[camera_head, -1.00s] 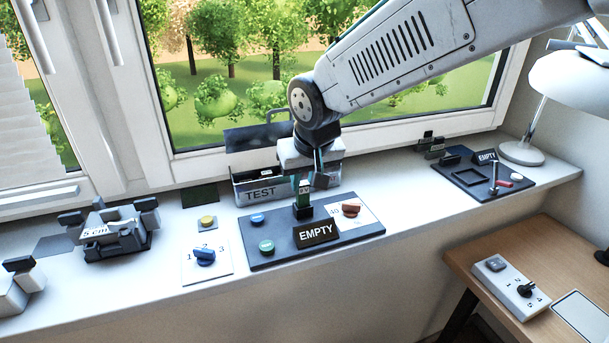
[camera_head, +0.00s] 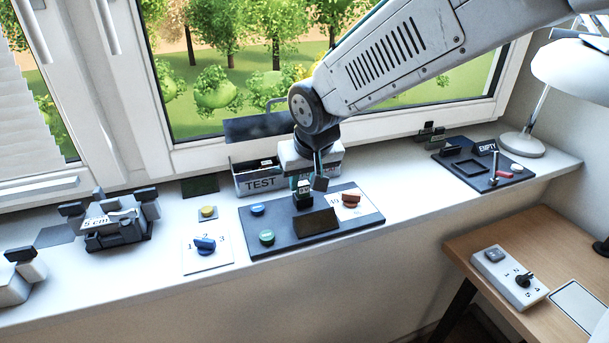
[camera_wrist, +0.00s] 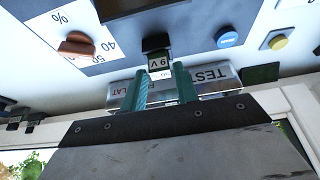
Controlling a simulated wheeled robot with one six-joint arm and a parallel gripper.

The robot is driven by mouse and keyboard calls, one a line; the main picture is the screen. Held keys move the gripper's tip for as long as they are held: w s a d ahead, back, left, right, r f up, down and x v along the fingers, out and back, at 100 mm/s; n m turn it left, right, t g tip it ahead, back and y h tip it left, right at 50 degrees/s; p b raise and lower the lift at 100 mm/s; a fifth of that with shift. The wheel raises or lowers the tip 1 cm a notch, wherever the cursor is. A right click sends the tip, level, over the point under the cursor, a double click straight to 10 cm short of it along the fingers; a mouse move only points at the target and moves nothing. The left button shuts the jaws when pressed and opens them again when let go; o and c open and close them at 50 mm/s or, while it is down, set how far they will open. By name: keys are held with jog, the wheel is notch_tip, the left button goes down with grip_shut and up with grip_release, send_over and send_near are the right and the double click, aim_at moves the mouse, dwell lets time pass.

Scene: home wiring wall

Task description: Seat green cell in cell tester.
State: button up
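The cell tester is a dark board (camera_head: 283,236) on the sill, with a black socket (camera_head: 304,202) at its rear middle and a dark, blank display (camera_head: 317,222) in front. My gripper (camera_head: 304,182) points down over the socket. Its teal fingers (camera_wrist: 161,78) flank the green cell (camera_head: 303,188), and it appears shut on it. The cell is upright, and its "9 V" label shows between the fingertips in the wrist view (camera_wrist: 158,63). The cell's lower end is at the socket; its depth inside is hidden.
A grey TEST tray (camera_head: 262,183) stands close behind the tester. The tester also carries a blue button (camera_head: 257,209), a green button (camera_head: 267,237) and a red-brown knob (camera_head: 351,199). A blue-knob panel (camera_head: 206,250) lies to the left. Another dark board (camera_head: 470,172) lies to the right.

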jog(key=shift+o, duration=1.2)
jog(key=v, duration=0.7)
jog(key=shift+s+r, duration=0.2)
jog(key=shift+r, duration=0.2)
